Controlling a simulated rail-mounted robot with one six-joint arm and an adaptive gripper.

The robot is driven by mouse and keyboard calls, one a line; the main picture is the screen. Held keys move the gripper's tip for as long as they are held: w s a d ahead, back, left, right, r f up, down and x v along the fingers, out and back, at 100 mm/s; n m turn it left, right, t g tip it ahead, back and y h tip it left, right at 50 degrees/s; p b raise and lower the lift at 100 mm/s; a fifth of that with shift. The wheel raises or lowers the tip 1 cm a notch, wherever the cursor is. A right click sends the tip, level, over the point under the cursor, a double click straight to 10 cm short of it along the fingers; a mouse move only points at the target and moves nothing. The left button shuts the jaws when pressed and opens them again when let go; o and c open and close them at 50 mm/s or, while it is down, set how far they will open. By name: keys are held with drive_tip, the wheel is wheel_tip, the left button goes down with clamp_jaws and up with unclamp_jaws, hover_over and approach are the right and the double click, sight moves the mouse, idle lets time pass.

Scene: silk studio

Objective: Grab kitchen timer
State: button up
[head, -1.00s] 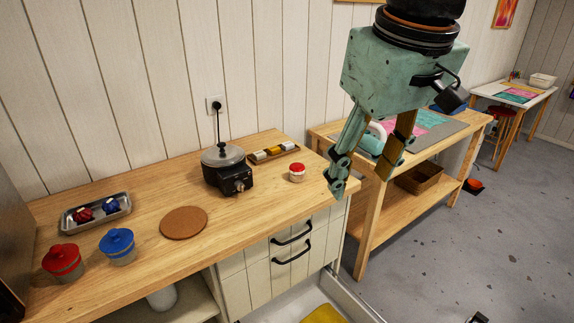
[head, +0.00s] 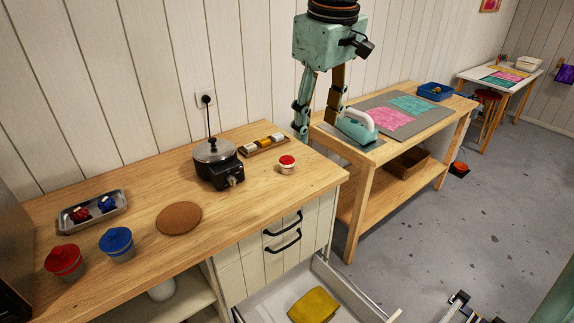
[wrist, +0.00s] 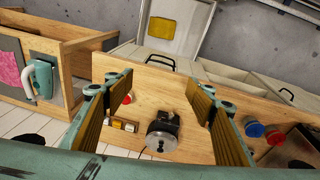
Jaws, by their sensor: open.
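A small round white thing with a red top, which looks like the kitchen timer (head: 287,165), stands on the wooden counter (head: 235,219) near its right end. My gripper (head: 317,122) is open and empty, raised above and behind the right end of the counter. In the wrist view my gripper (wrist: 161,77) has its two fingers wide apart, with the counter below.
A black warmer with a metal lid (head: 217,164) and a tray of small spools (head: 262,146) stand close to the timer. An open drawer with a yellow cloth (head: 314,305) juts out in front. A workbench with an iron (head: 357,125) is at the right.

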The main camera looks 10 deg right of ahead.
drive_tip(key=w+f+n+p, duration=0.2)
drive_tip(key=w+f+p, duration=0.15)
drive_tip(key=w, duration=0.85)
drive_tip(key=n+g+p, duration=0.2)
drive_tip(key=n+p, duration=0.4)
drive_tip(key=p, duration=0.3)
hover_over(287, 158)
wheel_tip(287, 158, down, 17)
drive_tip(key=shift+f+p, duration=0.5)
drive_tip(key=shift+f, duration=3.8)
drive_tip(key=shift+f, duration=0.1)
drive_tip(key=shift+f+p, duration=0.5)
drive_tip(key=shift+f, duration=2)
